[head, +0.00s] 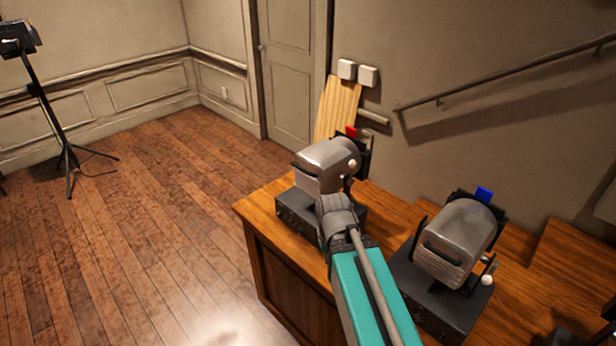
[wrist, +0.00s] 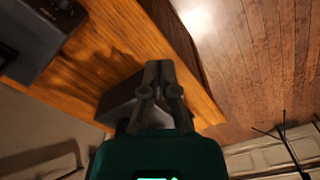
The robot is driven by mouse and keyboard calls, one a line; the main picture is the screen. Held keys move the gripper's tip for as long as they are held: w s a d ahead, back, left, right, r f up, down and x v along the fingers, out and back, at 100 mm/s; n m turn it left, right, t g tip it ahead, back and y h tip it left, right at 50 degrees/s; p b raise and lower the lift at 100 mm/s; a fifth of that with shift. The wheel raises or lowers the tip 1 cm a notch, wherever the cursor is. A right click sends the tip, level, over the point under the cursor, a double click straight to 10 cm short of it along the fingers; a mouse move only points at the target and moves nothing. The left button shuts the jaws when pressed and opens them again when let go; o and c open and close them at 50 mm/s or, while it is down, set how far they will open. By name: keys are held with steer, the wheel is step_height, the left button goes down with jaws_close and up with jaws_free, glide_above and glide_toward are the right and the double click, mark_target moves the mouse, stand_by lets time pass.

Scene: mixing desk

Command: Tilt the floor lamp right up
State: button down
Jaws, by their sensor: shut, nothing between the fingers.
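Two grey lamp heads on dark boxes stand on the wooden desk. A lamp on a tripod stand (head: 38,80) stands on the floor at the far left. I cannot tell which one the task names. My gripper (head: 334,203) is shut and empty, in front of the red-tabbed lamp's box; contact is unclear. In the wrist view its closed fingers (wrist: 160,70) reach over a dark box (wrist: 122,100).
The wooden desk (head: 278,258) runs to the right. A stair rail (head: 500,75) is on the back wall, and a door (head: 288,60) is behind the desk. The wooden floor (head: 130,230) is open on the left.

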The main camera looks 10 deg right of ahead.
steer(key=c, duration=1)
jaws_free()
steer(key=shift+w, duration=0.1)
steer(key=shift+o, duration=1.2)
steer(key=shift+w, duration=0.25)
steer(key=shift+o, duration=0.6)
steer(key=shift+w+f+h, duration=0.1)
steer(key=shift+w+h, duration=0.3)
steer(key=w+a+r+n+t+h+b, duration=0.1)
steer(key=w+a+r+n+t+h, duration=0.1)
steer(key=w, duration=0.5)
steer(key=w+a+r+n+t+h+b, duration=0.1)
steer(key=w+a+r+n+t+h, duration=0.1)
steer(key=w+a+r+t+h, duration=0.2)
steer(key=w+a+r+n+t+h+b, duration=0.1)
steer(key=w+a+r+h, duration=0.4)
steer(key=w, duration=0.5)
steer(key=a+n+t+h, duration=0.1)
steer(key=a, duration=0.1)
steer(key=shift+w+a+r+n+t, duration=0.2)
steer(key=shift+a+r+n+t, duration=0.1)
steer(key=shift+a+r+t, duration=0.1)
steer(key=shift+w+d+f, duration=0.1)
